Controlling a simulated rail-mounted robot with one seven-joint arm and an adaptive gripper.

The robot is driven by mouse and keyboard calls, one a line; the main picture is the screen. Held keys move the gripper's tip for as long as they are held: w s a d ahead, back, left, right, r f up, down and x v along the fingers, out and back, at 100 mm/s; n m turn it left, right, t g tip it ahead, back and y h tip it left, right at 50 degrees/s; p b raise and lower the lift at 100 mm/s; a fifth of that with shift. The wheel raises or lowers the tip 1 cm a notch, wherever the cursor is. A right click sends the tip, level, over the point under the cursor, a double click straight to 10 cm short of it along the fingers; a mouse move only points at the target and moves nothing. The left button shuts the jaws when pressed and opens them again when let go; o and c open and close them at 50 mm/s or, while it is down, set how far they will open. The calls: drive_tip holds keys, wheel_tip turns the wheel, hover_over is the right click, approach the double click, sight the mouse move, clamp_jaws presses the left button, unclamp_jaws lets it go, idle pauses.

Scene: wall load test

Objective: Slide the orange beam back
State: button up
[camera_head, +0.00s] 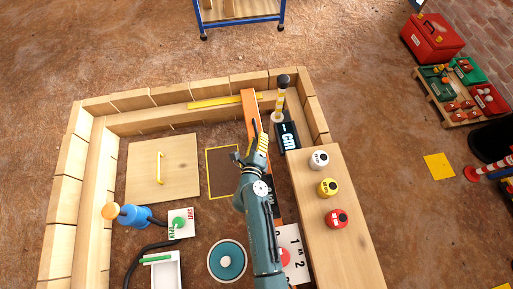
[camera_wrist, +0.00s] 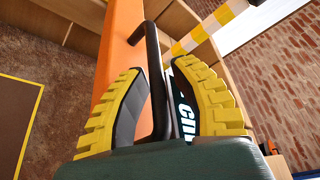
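The orange beam (camera_head: 249,103) lies lengthwise inside the wooden frame, with my arm covering much of its middle. In the wrist view the orange beam (camera_wrist: 121,45) runs up the left of centre, with a black bar handle (camera_wrist: 154,85) on it. My gripper (camera_head: 253,150) is over the beam, and in the wrist view its yellow ribbed fingers (camera_wrist: 160,72) stand on both sides of the handle. A gap shows between the handle and the right finger, so the gripper looks open around it. Whether the left finger touches the handle is unclear.
A black block marked "cm" (camera_head: 288,137) and a striped yellow post (camera_head: 281,98) stand close right of the beam. A wooden ledge (camera_head: 345,250) with white, yellow and red knobs is at right. A yellow-outlined dark patch (camera_head: 222,178) lies left of my gripper.

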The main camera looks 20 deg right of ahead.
drive_tip(key=v, duration=1.1)
drive_tip(key=shift+s, duration=0.15)
drive_tip(key=shift+d+f, duration=0.1)
